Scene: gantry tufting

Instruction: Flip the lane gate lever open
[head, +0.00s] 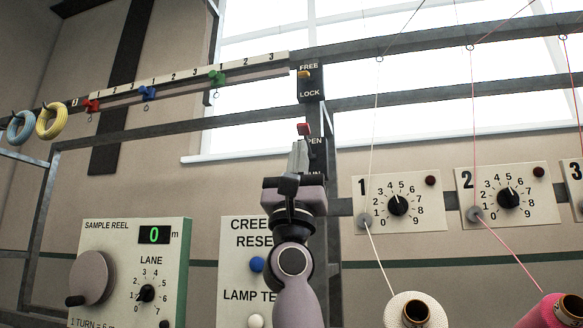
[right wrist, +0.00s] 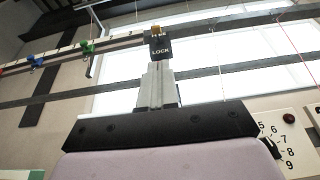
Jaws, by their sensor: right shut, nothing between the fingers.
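A lever with a red knob (head: 303,129) sits on a narrow dark plate (head: 318,158) on the upright post in the head view. The knob is at the plate's upper end. My right gripper (head: 299,146) is shut and empty, pointing up, with its fingertips just below the red knob in the picture. I cannot tell whether they touch it. The shut fingers also show in the right wrist view (right wrist: 158,68), where the red knob is not visible. My left gripper is not in view.
Above is a FREE/LOCK plate (head: 309,94) with a yellow knob (head: 304,74). Numbered dials (head: 398,205) and yarn cones (head: 417,311) stand to the right. A sample reel box (head: 120,270) and a creel reset panel (head: 235,275) are lower left. Coloured clips hang on the rail (head: 180,82).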

